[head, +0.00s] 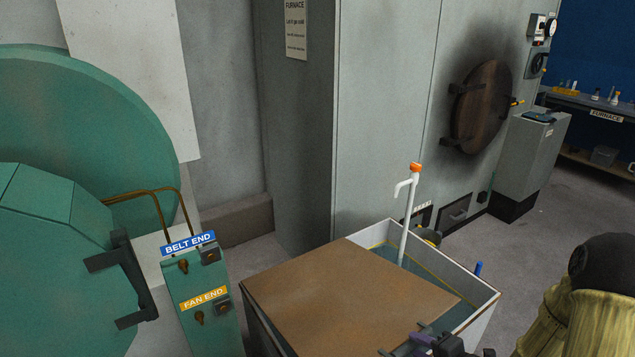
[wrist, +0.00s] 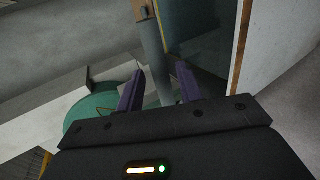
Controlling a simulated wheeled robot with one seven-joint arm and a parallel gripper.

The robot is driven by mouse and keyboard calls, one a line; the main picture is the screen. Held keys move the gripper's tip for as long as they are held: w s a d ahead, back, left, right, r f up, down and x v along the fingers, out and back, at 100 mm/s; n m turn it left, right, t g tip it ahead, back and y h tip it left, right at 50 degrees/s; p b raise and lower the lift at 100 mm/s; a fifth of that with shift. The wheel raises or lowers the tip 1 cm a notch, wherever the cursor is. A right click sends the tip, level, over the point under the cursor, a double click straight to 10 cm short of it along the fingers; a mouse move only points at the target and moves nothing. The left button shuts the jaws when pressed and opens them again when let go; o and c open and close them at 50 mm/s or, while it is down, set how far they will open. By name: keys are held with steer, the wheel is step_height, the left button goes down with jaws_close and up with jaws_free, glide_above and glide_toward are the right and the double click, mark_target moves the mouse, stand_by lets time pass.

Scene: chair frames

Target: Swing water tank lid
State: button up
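The water tank (head: 482,312) is a pale box in the lower middle of the head view. Its flat brown lid (head: 345,290) covers the left and front part, and bluish water shows in the uncovered back and right part. My gripper (head: 425,343) is at the lid's right front edge, partly cut off by the picture's bottom, near a dark handle bracket (head: 423,324). In the wrist view, its purple fingers (wrist: 158,72) are apart, on either side of a grey bar (wrist: 154,55) that looks like the lid's handle. Gaps show between bar and fingers.
A white pipe with an orange top (head: 416,168) stands at the tank's back. A green control box (head: 200,295) and large green machine (head: 60,270) are left. The furnace (head: 400,110) stands behind.

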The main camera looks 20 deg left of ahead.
steer(key=shift+x, duration=0.95)
steer(key=shift+c, duration=0.5)
jaws_close()
steer(key=w+a+r+p, duration=0.1)
steer(key=a+r+p, duration=0.1)
steer(key=r+p, duration=0.2)
steer(key=w+a+r+p, duration=0.2)
steer(key=r+p, duration=0.1)
steer(key=r, duration=0.6)
steer(key=shift+w+a+r+p, duration=0.2)
steer(key=shift+p, duration=0.15)
